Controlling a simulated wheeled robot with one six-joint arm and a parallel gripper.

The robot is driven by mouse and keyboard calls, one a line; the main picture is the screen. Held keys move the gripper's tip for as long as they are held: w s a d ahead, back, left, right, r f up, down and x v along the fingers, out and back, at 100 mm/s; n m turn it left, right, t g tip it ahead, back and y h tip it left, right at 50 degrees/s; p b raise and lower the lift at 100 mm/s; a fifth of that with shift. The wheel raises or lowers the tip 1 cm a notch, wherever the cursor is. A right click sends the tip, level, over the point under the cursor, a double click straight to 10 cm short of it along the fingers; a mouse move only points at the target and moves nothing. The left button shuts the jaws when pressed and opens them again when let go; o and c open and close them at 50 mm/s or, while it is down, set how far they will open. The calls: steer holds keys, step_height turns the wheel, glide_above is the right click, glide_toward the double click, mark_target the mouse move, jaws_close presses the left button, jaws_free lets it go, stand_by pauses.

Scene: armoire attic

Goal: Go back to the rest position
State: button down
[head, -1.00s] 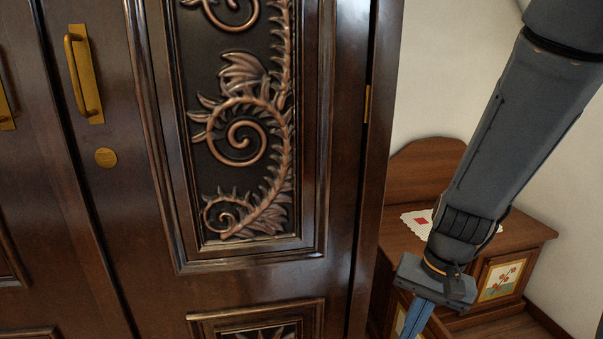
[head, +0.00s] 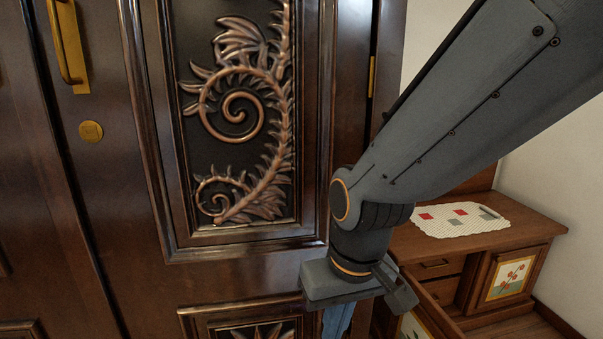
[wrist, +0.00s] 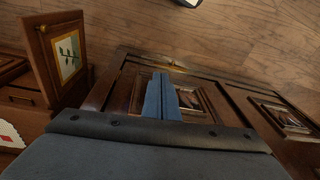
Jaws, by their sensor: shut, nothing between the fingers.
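My gripper (head: 337,322) hangs at the lower middle of the head view, pointing down in front of the armoire. Its blue fingers are cut off by the bottom edge there. In the wrist view the blue fingers (wrist: 162,97) lie together with nothing between them. The dark wooden armoire (head: 110,200) with carved panels fills the left of the head view, its doors shut. My arm crosses from the upper right down to the gripper.
A low wooden cabinet (head: 425,250) stands right of the armoire with a patterned cloth (head: 462,219) on top. One small painted door (wrist: 62,52) of it stands open in the wrist view. Wooden floor (wrist: 240,45) is clear beyond the fingers.

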steer(key=s+a+f+n+g+b, duration=0.1)
steer(key=s+a+n+b, duration=0.2)
steer(key=s+a, duration=0.4)
steer(key=d+r+m+p, duration=0.3)
steer(key=d+r+p, duration=0.7)
steer(key=r+p, duration=0.3)
steer(key=d+r+m+h+p, duration=0.1)
steer(key=d+r+m+p, duration=0.2)
steer(key=d+r+p, duration=0.8)
step_height(320, 180, up, 2)
steer(key=p, duration=0.9)
steer(key=shift+d+m, duration=0.15)
steer(key=shift+m, duration=0.15)
steer(key=shift+w, duration=0.15)
